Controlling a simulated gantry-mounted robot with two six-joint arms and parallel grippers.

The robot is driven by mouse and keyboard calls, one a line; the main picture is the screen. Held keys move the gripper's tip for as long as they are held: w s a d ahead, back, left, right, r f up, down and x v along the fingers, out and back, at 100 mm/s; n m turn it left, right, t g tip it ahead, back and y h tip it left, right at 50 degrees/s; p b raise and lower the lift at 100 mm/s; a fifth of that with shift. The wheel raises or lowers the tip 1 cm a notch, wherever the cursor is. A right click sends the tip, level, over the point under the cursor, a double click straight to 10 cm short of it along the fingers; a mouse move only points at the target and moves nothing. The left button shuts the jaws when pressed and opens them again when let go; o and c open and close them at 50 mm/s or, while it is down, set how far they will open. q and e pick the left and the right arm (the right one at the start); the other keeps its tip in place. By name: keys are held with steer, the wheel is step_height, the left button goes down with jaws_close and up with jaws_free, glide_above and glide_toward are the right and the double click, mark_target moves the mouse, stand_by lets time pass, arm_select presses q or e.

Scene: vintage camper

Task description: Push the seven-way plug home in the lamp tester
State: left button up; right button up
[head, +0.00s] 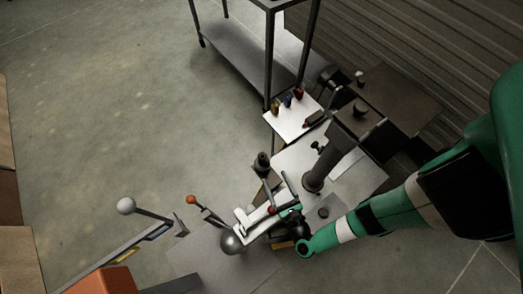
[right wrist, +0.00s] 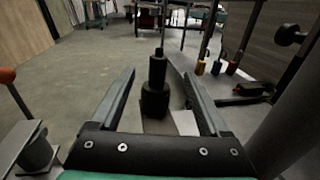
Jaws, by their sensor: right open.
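My right gripper (head: 278,187) reaches in from the right on the green arm. In the right wrist view the gripper (right wrist: 160,73) has its two grey fingers spread wide. A black stepped cylinder (right wrist: 155,92) stands upright between and just beyond the fingers, with no finger visibly touching it. It also shows in the head view as a dark knob-like piece (head: 262,161) beyond the fingers. I cannot tell whether it is the seven-way plug, and I cannot identify the lamp tester for certain. My left gripper does not show.
A white tray (head: 284,128) with yellow, blue and red items lies beyond, near a metal cart (head: 236,58). A dark post (head: 323,163) stands right of the gripper. A silver ball (head: 232,243), a red-knobbed lever (head: 191,199) and a white-knobbed lever (head: 127,205) are to the left.

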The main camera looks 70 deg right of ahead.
mark_target(264, 161)
steer(key=shift+t, duration=0.3)
steer(key=shift+w+d+f+b, duration=0.15)
steer(key=shift+w+d+f, duration=0.1)
steer(key=shift+w+d, duration=0.55)
steer(key=shift+w+d+f+b, duration=0.2)
steer(key=shift+w+d+f, duration=0.1)
steer(key=shift+w+d, duration=0.45)
steer(key=shift+w+d+f+b, duration=0.15)
steer(key=shift+w+d+f, duration=0.1)
steer(key=shift+w+d, duration=0.5)
steer(key=shift+w+d+f, duration=0.15)
steer(key=shift+w+d, duration=0.15)
steer(key=shift+d, duration=0.05)
steer(key=b+x, duration=0.1)
steer(key=x, duration=0.2)
steer(key=shift+w+d+f, duration=0.1)
steer(key=shift+d+f, duration=0.05)
steer(key=shift+d, duration=0.1)
steer(key=shift+w+d, duration=0.25)
steer(key=shift+w, duration=0.1)
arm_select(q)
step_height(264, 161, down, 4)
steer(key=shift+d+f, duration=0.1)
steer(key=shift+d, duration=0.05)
arm_select(e)
jaws_close()
